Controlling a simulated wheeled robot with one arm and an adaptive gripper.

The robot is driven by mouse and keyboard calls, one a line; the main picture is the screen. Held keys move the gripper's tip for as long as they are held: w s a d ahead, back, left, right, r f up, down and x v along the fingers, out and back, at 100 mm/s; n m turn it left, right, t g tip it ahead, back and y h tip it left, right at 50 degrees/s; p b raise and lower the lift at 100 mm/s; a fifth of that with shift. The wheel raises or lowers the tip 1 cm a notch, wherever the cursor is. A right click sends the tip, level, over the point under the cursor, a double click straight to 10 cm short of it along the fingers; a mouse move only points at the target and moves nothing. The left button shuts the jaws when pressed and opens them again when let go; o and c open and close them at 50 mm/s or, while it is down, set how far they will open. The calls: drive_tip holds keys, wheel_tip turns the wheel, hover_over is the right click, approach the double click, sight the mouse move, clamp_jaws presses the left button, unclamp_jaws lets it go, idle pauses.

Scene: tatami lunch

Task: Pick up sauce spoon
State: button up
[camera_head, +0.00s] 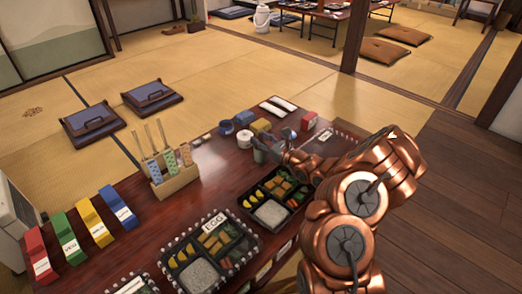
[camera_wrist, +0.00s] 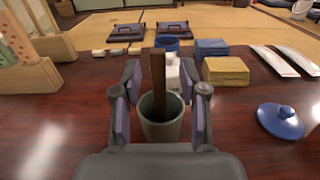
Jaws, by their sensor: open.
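The sauce spoon (camera_wrist: 158,82) shows as a dark brown handle standing upright in a grey-green cup (camera_wrist: 161,128) in the wrist view. Its lower end is hidden inside the cup. My gripper (camera_wrist: 158,105) is open, with one finger on each side of the handle and a gap on both sides. The cup also shows in the head view (camera_head: 259,151), just left of my gripper (camera_head: 279,150), where the fingers are small and partly hidden by my arm.
A blue lid (camera_wrist: 280,121) lies right of the cup. Black lunch boxes (camera_head: 268,213) sit nearer on the table, and a wooden holder (camera_head: 175,183) stands left.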

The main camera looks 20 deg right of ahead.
drive_tip(key=shift+w+a, duration=0.1)
clamp_jaws()
idle(0.3)
wheel_tip(320, 180, up, 10)
drive_tip(key=p, duration=0.4)
